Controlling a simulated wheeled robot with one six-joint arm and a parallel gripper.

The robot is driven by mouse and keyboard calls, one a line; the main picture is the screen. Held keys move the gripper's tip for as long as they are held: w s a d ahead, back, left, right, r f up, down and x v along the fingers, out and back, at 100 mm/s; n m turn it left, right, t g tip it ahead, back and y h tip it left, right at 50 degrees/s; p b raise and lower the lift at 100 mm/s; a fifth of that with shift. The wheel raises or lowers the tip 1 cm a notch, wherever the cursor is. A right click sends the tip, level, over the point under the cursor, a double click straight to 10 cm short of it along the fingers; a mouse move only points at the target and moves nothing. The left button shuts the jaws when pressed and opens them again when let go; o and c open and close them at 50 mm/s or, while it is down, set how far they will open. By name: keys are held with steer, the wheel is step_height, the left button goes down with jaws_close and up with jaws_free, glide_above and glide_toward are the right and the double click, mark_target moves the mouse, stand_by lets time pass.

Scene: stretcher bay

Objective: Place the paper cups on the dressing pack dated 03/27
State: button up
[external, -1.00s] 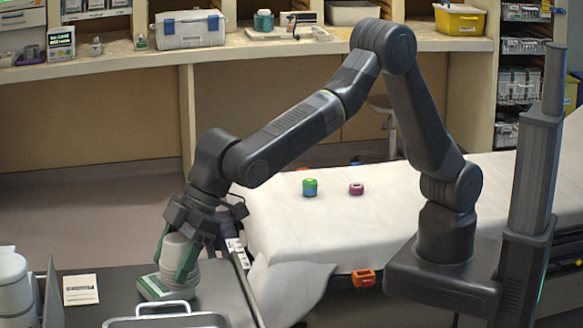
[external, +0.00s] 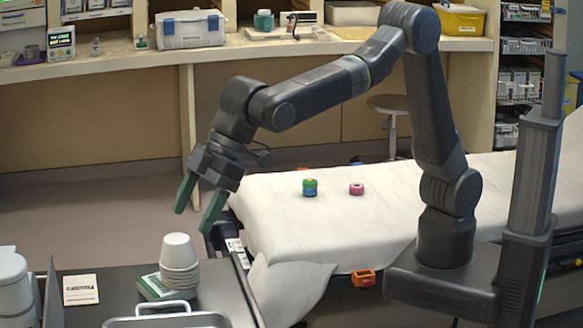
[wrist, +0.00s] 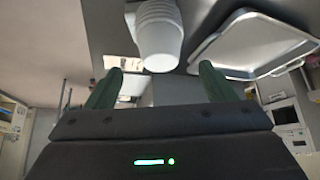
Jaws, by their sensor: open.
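The paper cups (external: 179,263) are a white, upside-down nested stack on the cart top at the lower left. The cups also show in the wrist view (wrist: 158,35), beyond the fingertips. My gripper (external: 197,213) is open and empty, above the cups and apart from them. Its two green fingers also show in the wrist view (wrist: 160,82).
A metal tray (external: 165,322) with a raised handle lies in front of the pack. A white card or packet (external: 81,290) lies to the left, near white canisters (external: 14,285). The stretcher (external: 400,215) holds a green roll (external: 310,187) and a pink roll (external: 356,188).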

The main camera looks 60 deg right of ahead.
steer(key=shift+v, duration=1.15)
